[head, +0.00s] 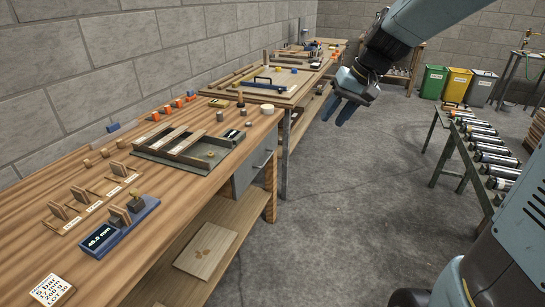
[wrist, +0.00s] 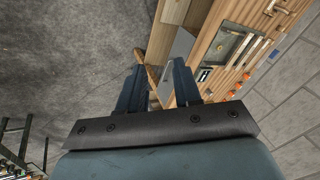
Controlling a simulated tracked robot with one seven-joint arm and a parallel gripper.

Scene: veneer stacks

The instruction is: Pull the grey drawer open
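The grey drawer (head: 254,167) is set under the front edge of the wooden workbench (head: 180,210), with a bar handle (head: 263,161) on its front. It looks shut. In the wrist view a grey panel (wrist: 181,46), which looks like the drawer front, shows beyond the fingers; its handle is not clear there. My gripper (head: 336,118) is in the air over the aisle, right of the drawer and apart from it, fingers pointing down. In the wrist view its two blue fingers (wrist: 158,72) stand apart with nothing between them.
A dark tray (head: 190,150) with wooden strips sits on the bench above the drawer. A lower shelf (head: 225,235) holds a board. A second bench (head: 300,85) stands behind. Grey floor (head: 340,220) in front is clear. A roller stand (head: 480,150) is at right.

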